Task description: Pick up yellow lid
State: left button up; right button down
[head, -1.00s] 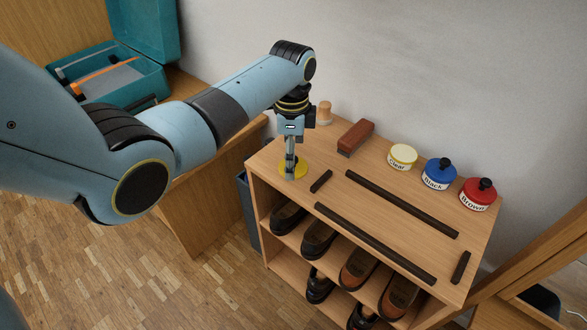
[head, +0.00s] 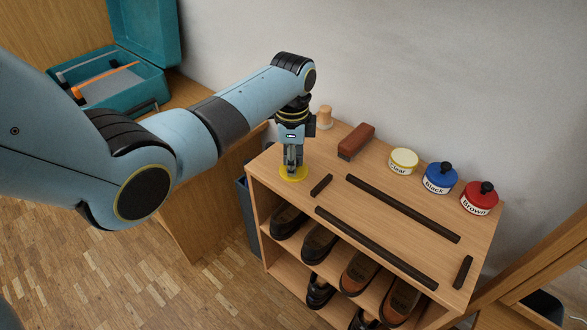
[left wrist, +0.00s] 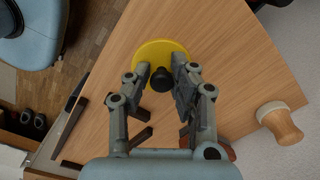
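The yellow lid (head: 293,174) is a flat disc lying on the top of the shoe shelf, near its left end. In the left wrist view the lid (left wrist: 148,50) shows its black knob (left wrist: 161,79) standing up. My left gripper (head: 291,165) points down over the lid. In the left wrist view its two fingers (left wrist: 163,76) stand apart on either side of the knob, with no clear contact. The fingers hide part of the lid. My right gripper is in neither view.
On the shelf top (head: 335,210) stand a brown brush (head: 356,141), a wooden knob-like piece (head: 325,117), the Clear tin (head: 403,161), the Black tin (head: 439,178) and the Brown tin (head: 479,197). Dark strips (head: 402,208) lie on it. Shoes (head: 321,243) fill the shelves below.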

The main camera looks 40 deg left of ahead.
pick_arm(q)
jog(key=shift+s+f, duration=0.2)
grip_shut()
jog(key=shift+r, duration=0.1)
